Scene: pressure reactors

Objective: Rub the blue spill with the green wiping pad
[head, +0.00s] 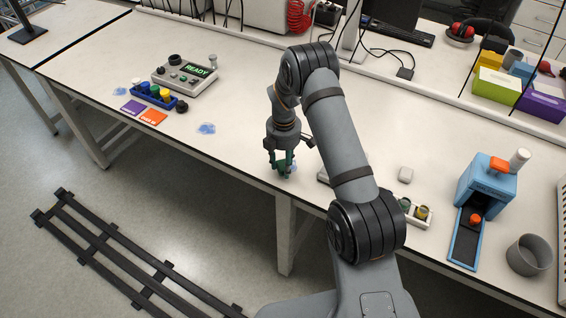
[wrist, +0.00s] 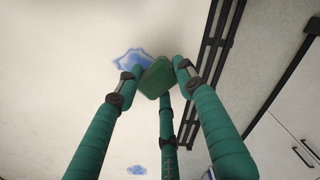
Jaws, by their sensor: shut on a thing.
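My gripper (head: 282,168) has three green fingers and points down at the front edge of the bench. In the wrist view, my gripper (wrist: 158,72) is shut on the green wiping pad (wrist: 157,80), which sits between the fingertips. A blue spill (wrist: 130,58) lies right beside the pad and is partly covered by it and a finger. A bit of this spill (head: 294,167) shows beside the fingers in the head view, where the pad cannot be made out. I cannot tell whether the pad touches the bench.
Other blue patches lie left on the bench (head: 206,128) (head: 120,91). A blue device (head: 487,185) and a grey cup (head: 529,255) stand at the right. The bench between is mostly clear.

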